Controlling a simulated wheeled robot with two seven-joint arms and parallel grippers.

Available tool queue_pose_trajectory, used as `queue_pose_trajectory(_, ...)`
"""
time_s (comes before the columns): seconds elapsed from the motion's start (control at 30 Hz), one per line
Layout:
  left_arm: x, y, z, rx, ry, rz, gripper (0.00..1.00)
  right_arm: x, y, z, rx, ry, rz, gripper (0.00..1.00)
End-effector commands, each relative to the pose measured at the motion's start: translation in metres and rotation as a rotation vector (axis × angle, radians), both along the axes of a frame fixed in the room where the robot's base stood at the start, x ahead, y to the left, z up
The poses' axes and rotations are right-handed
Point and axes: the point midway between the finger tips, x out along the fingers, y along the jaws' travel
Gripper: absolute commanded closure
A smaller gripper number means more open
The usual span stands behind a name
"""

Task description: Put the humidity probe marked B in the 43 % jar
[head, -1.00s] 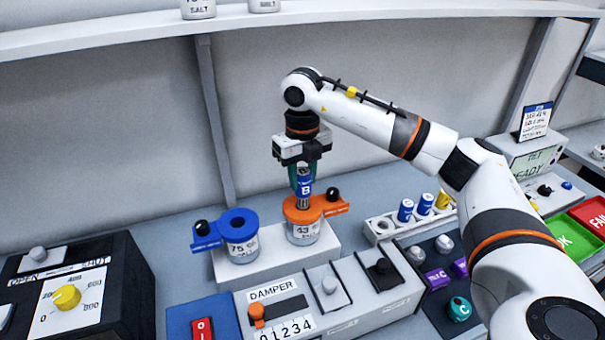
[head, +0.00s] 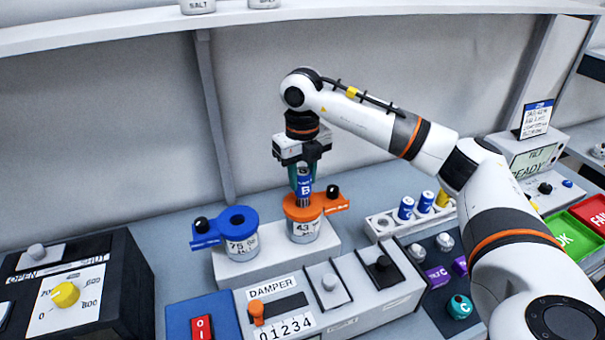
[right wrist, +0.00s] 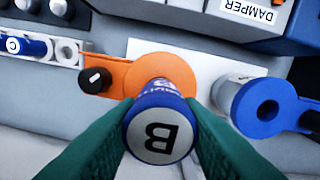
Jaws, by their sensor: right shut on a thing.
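The humidity probe marked B (head: 304,186) is blue with a silver lower part and stands upright over the 43 % jar (head: 304,231), which has an orange lid (head: 322,209). My right gripper (head: 303,172) is shut on the probe from above. The probe's lower end meets the middle of the orange lid; I cannot tell how deep it sits. In the right wrist view, the probe's B end (right wrist: 158,140) shows between the green fingers, with the orange lid (right wrist: 120,75) behind it. My left gripper is not in view.
The 75 % jar with a blue lid (head: 222,225) stands just left on the same white block (head: 270,265). A white rack (head: 382,228) with blue and yellow probes is to the right. The damper panel (head: 345,310) lies in front.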

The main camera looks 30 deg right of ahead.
Motion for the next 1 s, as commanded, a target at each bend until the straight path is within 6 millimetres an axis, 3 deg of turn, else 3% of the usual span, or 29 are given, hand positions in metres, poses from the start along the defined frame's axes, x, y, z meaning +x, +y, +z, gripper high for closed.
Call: queue_pose_trajectory(1.0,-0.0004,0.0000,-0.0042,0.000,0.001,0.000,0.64,0.0000,0.0001,-0.0058,0.000,0.000,0.000,1.00)
